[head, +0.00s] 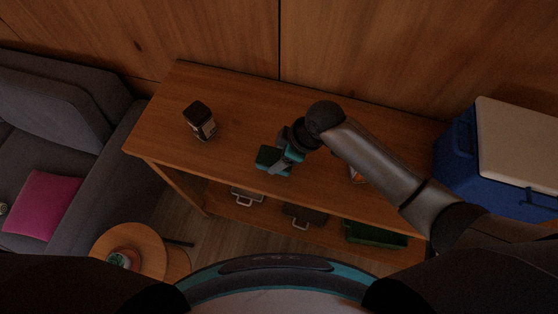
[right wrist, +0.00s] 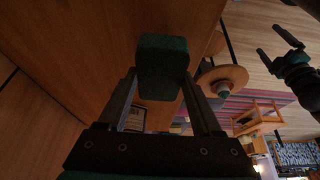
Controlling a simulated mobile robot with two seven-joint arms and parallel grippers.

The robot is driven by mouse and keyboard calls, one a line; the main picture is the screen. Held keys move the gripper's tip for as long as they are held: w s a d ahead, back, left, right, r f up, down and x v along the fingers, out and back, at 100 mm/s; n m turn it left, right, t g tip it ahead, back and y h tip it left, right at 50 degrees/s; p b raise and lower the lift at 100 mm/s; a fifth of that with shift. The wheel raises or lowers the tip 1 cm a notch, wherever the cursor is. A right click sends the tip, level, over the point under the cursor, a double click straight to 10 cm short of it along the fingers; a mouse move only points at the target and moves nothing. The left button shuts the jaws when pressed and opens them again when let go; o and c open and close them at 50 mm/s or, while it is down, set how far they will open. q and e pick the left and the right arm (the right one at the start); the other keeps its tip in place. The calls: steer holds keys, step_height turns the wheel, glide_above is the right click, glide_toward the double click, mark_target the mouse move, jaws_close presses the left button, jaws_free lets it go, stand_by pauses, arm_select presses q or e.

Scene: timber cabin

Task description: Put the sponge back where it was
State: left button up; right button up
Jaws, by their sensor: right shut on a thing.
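The sponge (right wrist: 162,66) is a dark green block between the fingertips of my right gripper (right wrist: 160,80) in the right wrist view. In the head view my right gripper (head: 284,157) is over the wooden shelf top (head: 240,100), near its front edge, with the sponge (head: 267,157) at its tips. I cannot tell whether the sponge touches the wood. My left gripper (right wrist: 280,47) shows at the right of the right wrist view, its fingers apart and empty, away from the shelf.
A dark-lidded jar (head: 200,121) stands on the shelf top, left of the sponge. A small orange-and-white item (head: 357,175) is partly hidden by my right arm. A blue cooler (head: 455,158) is at right. Bins and a green crate (head: 375,235) sit below. A sofa (head: 60,120) is left.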

steer(key=shift+f, duration=1.65)
steer(key=shift+b, duration=0.3)
steer(key=shift+f, duration=0.2)
steer(key=o, duration=1.2)
steer(key=shift+r, duration=0.1)
steer(key=shift+d+r, duration=0.1)
steer(key=shift+r, duration=0.35)
steer(key=p+v, duration=0.2)
steer(key=v, duration=0.9)
steer(key=shift+s+d+r, duration=0.1)
steer(key=shift+r, duration=0.05)
